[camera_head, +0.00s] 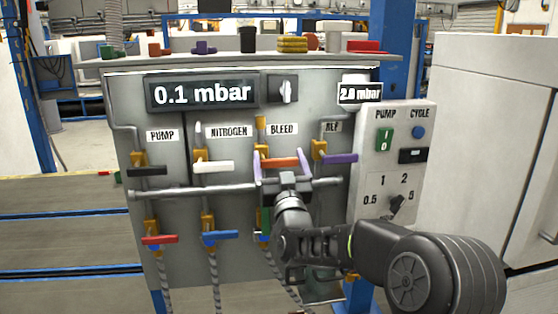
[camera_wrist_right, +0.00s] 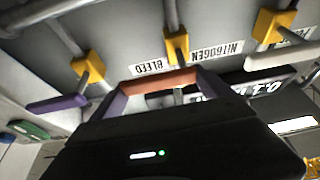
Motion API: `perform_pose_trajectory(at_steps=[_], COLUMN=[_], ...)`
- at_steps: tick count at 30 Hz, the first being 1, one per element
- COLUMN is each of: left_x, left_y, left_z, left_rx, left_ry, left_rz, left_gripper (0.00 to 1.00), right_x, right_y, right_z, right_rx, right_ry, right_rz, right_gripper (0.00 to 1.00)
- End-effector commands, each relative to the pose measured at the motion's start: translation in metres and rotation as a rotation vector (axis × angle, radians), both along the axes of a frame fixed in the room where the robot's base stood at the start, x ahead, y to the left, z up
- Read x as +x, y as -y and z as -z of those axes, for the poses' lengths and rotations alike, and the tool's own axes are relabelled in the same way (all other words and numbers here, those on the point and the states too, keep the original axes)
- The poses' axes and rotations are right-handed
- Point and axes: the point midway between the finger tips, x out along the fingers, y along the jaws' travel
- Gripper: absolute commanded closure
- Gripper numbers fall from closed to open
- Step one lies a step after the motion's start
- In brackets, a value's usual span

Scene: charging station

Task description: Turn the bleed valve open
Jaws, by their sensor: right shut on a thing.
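The bleed valve's orange-brown handle (camera_head: 281,162) lies about level, crosswise under the BLEED label (camera_head: 283,129) on the grey panel. My right gripper (camera_head: 280,157) has its two purple fingers at the handle's two ends and is shut on it. In the right wrist view the handle (camera_wrist_right: 160,82) spans between the fingers, below the yellow valve body (camera_wrist_right: 176,46). The gripper partly hides the pipe below the valve. My left gripper does not show.
The white nitrogen handle (camera_head: 214,167) is left of the gripper, the purple REF handle (camera_head: 340,158) close on its right. A horizontal pipe (camera_head: 190,191) runs behind the gripper. The display (camera_head: 203,94) reads 0.1 mbar. A control box (camera_head: 393,160) stands at the right.

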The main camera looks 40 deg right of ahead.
Motion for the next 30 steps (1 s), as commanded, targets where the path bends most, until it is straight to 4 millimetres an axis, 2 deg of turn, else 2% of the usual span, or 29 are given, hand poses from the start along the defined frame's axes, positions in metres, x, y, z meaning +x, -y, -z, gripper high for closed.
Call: perform_pose_trajectory(at_steps=[2, 13, 23, 30], left_x=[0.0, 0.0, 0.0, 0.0], left_y=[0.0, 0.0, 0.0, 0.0], left_z=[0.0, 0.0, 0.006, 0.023], left_rx=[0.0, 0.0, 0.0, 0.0], left_ry=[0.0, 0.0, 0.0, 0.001], left_rz=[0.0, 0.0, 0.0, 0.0], left_gripper=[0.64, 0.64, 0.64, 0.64], right_x=[0.0, 0.0, 0.0, 0.0], right_y=[0.0, 0.0, 0.0, -0.001], right_z=[0.0, 0.0, 0.0, -0.002], right_rx=[0.0, 0.0, -0.027, -0.119], right_ry=[0.0, 0.0, -0.015, -0.063], right_rz=[0.0, -0.001, -0.001, 0.001], right_gripper=[0.54, 0.84, 0.84, 0.84])
